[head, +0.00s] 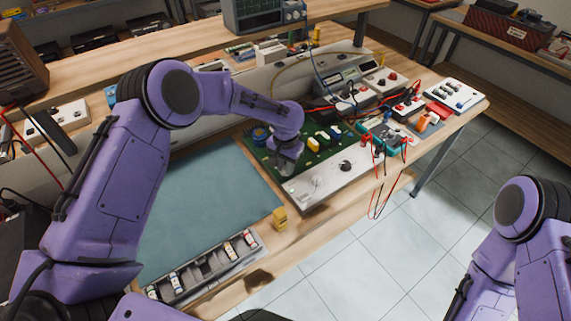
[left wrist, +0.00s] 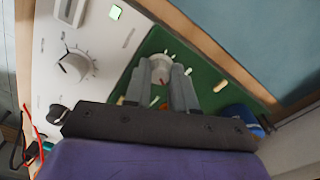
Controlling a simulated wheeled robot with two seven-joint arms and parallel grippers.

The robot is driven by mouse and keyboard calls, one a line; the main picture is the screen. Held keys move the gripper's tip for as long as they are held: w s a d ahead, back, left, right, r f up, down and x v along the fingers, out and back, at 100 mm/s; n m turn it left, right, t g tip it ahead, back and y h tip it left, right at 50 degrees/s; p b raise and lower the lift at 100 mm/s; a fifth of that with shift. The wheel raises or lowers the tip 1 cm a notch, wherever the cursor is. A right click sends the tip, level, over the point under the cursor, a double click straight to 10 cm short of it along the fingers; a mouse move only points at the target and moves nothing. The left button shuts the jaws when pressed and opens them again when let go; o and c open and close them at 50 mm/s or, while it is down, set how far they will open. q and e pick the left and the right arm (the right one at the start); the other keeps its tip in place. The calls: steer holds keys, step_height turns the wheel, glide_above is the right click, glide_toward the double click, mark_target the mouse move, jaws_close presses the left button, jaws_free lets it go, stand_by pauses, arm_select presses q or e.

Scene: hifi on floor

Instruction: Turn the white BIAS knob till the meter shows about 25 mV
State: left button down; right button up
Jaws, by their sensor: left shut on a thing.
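The white BIAS knob (left wrist: 160,64) stands on a green circuit board (left wrist: 205,90) in the left wrist view, with a red mark near its lower edge. The two grey fingers of my left gripper (left wrist: 160,80) are on either side of it, shut on it. In the head view my left gripper (head: 287,160) reaches down onto the green board (head: 262,158) and hides the knob. A grey bench instrument (head: 345,72) stands behind the board; I cannot tell that it is the meter, and no mV reading is legible. My right gripper is out of view; only its arm shows.
Red leads (head: 378,195) hang over the bench edge. A yellow block (head: 280,218) and a grey tray of parts (head: 205,268) lie near the front. The blue mat (head: 205,205) is largely clear.

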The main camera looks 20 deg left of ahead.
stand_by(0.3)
arm_select(q)
steer(key=c, duration=1)
jaws_free()
steer(key=shift+d+f, duration=0.1)
steer(key=shift+o, duration=0.4)
steer(key=shift+w+f, duration=0.1)
steer(key=shift+w, duration=0.15)
step_height(320, 180, up, 10)
steer(key=b, duration=0.2)
steer(key=shift+r, duration=0.25)
steer(key=shift+d, duration=0.1)
